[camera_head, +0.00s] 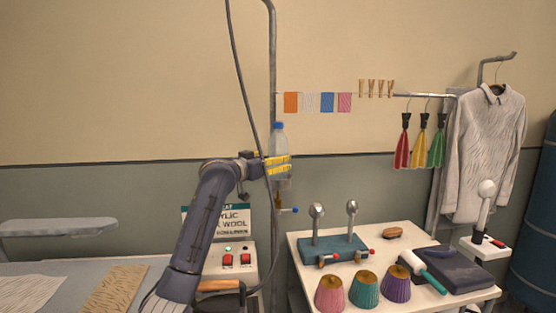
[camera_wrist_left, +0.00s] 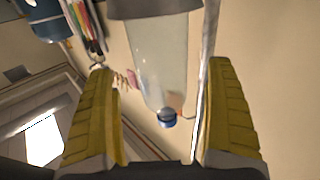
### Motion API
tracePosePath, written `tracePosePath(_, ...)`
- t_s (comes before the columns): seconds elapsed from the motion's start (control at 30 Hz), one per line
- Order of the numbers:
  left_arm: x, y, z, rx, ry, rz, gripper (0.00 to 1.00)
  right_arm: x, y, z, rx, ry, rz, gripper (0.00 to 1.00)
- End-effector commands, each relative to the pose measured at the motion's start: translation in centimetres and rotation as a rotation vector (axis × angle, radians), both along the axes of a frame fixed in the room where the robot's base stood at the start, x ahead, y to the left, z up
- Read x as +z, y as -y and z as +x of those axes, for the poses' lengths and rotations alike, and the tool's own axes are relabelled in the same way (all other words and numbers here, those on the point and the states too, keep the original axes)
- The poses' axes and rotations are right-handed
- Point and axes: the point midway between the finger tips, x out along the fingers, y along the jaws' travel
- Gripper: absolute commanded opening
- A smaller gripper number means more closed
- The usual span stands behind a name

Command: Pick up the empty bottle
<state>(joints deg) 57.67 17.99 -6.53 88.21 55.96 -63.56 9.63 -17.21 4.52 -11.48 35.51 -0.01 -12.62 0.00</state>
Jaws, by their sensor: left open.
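The empty bottle (camera_head: 279,141) is clear with a blue cap and stands upright beside the grey vertical pole, in front of the wall. My left gripper (camera_head: 278,165), with yellow fingers, is at the bottle's middle and covers part of it. In the left wrist view the bottle (camera_wrist_left: 160,60) lies between the two open yellow fingers (camera_wrist_left: 162,115), with gaps on both sides. Its cap points down in that view. I cannot tell whether any finger touches it. My right gripper is not in view.
The grey pole (camera_head: 272,60) and a dark hanging cable (camera_head: 238,70) are close to my left gripper. A shirt (camera_head: 490,145) hangs at the right.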

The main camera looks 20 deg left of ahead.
Motion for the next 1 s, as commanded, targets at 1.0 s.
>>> tracePosePath(1.0,0.2,1.2,3.9,-0.001,0.0,-0.001,0.56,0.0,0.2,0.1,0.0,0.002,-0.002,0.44)
